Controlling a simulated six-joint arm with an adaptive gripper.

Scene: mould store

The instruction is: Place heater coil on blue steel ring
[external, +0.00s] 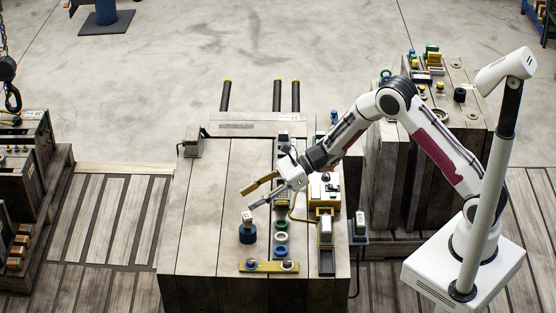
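My gripper (251,196) hangs over the wooden block table, its two fingers spread apart with nothing visible between them. I cannot pick out the heater coil with certainty.
A yellow bar with bolts (268,266) lies at the table's front. A yellow-and-white device (325,190) and a dark rail with a yellow-framed unit (326,235) stand to the right. A grey box (193,142) sits at the back left. The table's left planks are clear.

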